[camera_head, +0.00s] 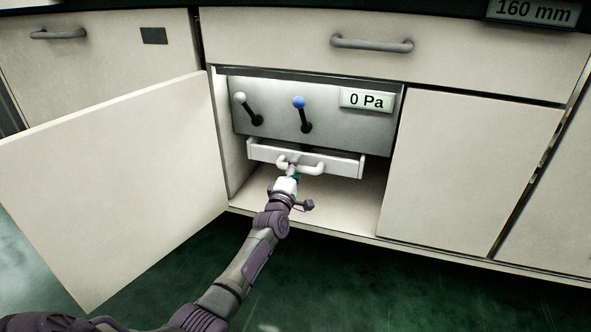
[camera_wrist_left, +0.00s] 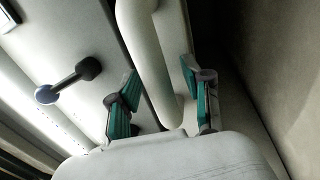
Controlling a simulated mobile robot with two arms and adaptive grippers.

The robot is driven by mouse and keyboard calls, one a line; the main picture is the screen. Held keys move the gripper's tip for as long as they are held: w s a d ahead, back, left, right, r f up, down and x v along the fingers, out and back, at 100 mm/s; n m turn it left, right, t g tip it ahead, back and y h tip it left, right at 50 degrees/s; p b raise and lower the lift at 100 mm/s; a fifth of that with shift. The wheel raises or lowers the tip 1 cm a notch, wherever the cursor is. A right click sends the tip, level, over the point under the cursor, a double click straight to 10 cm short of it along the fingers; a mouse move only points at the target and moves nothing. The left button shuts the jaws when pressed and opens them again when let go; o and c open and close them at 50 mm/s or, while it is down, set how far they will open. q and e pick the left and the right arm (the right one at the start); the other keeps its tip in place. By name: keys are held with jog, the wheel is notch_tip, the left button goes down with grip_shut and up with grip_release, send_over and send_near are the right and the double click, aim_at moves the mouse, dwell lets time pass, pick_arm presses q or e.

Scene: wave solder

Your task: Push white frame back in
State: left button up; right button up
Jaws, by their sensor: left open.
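The white frame (camera_head: 343,164) is a shallow drawer-like piece sticking out below the grey panel inside the open cabinet. It has a pale curved handle (camera_head: 313,169) on its front. My left gripper (camera_head: 292,172) is at the left part of this handle. In the left wrist view the handle (camera_wrist_left: 147,55) runs between the two green-padded fingers of my open left gripper (camera_wrist_left: 163,98). I cannot tell whether the fingers touch it. My right gripper is not in view.
The grey panel (camera_head: 350,126) above carries a white-knobbed lever (camera_head: 248,108), a blue-knobbed lever (camera_head: 302,114) and a "0 Pa" display (camera_head: 366,101). The cabinet door (camera_head: 110,185) stands open at left. The compartment floor (camera_head: 340,205) below the frame is clear.

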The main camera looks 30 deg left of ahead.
pick_arm(q)
jog(key=v, duration=1.2)
jog(key=shift+r, duration=0.1)
